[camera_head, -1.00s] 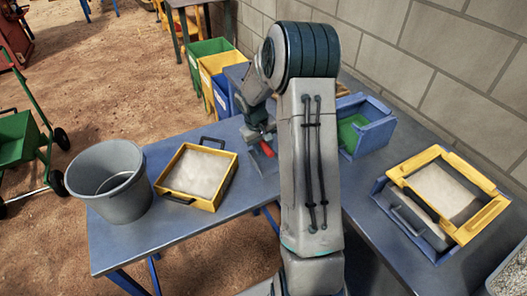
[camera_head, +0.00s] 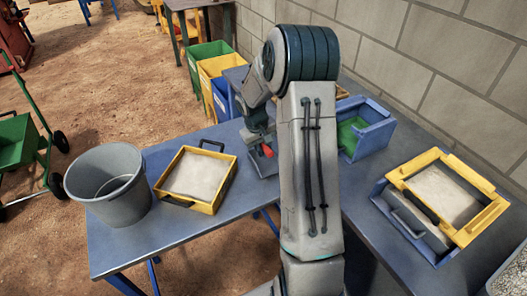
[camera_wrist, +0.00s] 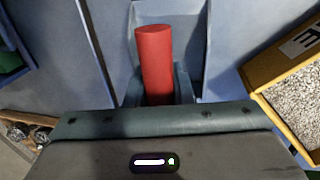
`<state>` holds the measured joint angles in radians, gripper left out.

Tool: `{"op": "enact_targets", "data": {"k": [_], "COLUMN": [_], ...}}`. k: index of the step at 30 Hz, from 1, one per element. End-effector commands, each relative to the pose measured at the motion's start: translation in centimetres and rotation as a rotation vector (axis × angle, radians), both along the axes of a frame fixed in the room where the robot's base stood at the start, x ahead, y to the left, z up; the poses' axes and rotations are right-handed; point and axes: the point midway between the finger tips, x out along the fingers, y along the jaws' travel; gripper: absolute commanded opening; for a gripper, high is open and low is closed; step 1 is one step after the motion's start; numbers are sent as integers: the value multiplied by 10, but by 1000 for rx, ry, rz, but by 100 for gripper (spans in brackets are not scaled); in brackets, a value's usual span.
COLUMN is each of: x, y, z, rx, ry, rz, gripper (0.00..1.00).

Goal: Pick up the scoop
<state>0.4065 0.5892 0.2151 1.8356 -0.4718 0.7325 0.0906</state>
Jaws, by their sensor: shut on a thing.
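The scoop shows as a red cylindrical handle (camera_wrist: 155,60) in the wrist view, standing out from between the jaws of my gripper (camera_wrist: 158,92). My gripper is shut on this handle. In the head view a small red part of the handle (camera_head: 267,151) shows beside my arm, above the table's back part.
A grey bucket (camera_head: 108,190) and a yellow-framed tray (camera_head: 216,200) of pale material stand on the blue table (camera_head: 175,235) at left. A blue bin (camera_head: 372,137) and another yellow-framed tray (camera_head: 405,178) stand at right, near the block wall.

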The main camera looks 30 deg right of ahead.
Motion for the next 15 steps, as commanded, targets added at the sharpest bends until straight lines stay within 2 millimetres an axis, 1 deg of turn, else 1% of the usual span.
{"op": "enact_targets", "data": {"k": [4, 9, 15], "x": [2, -32, -67], "y": [-1, -20, -41], "z": [30, 51, 75], "rx": [-3, -3, -2], "ry": [-9, -4, -5], "rz": [0, -6, -4], "gripper": [0, 0, 0]}}
